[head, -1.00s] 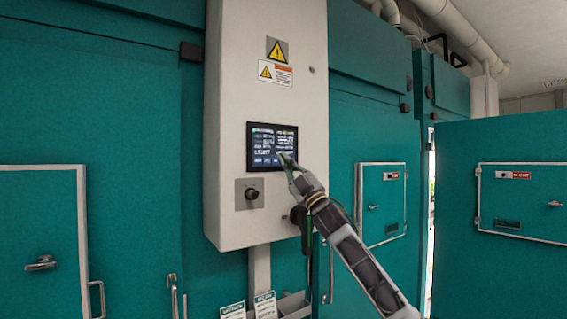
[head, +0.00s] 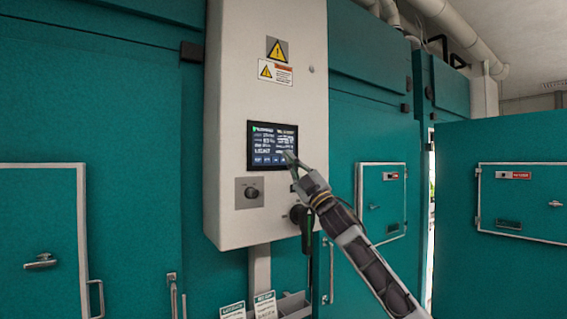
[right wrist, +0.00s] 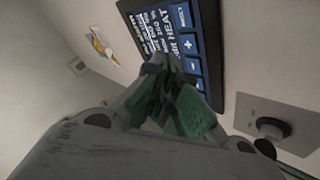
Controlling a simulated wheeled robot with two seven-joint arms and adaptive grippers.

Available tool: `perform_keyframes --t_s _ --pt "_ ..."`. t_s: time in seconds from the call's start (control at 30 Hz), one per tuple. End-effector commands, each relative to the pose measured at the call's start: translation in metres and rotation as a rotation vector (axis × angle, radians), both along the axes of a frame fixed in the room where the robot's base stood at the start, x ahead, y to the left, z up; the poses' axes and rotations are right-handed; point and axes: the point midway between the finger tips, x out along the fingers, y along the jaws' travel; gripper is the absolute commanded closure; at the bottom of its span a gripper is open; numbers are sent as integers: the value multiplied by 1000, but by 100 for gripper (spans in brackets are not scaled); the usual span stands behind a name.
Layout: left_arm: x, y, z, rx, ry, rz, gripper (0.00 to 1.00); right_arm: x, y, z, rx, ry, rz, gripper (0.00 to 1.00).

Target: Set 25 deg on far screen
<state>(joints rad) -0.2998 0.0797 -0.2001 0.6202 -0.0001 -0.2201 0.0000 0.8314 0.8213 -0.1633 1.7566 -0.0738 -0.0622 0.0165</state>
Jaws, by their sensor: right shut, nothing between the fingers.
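The dark touch screen (head: 262,139) is set in the tall pale control box (head: 232,85) on the teal chamber wall. It shows lines of white text and a row of blue buttons along its bottom; the values are too small to read. My right gripper (head: 289,157) is shut and empty, its tips at the screen's lower right. In the right wrist view the screen (right wrist: 156,38) appears turned, with "HEAT" and a "+" button (right wrist: 188,43) visible. The green-padded fingers (right wrist: 165,68) cover part of it; contact cannot be told. My left gripper is not in view.
A black knob (head: 251,193) on a grey plate sits below the screen. A dark handle (head: 300,215) is at the box's lower right edge. Warning labels (head: 276,72) are above. Teal doors with small hatches (head: 383,205) stand on both sides.

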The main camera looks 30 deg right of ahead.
Motion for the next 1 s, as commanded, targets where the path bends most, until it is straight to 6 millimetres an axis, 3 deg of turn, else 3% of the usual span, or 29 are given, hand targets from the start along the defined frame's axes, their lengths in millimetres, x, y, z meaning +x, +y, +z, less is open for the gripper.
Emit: perform_keyframes --t_s 0.6,1.0 --pt "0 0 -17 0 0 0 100 -36 -2 -2 -2 0 0 100" --pt "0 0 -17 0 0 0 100 -38 -2 -1 0 1 1 100"
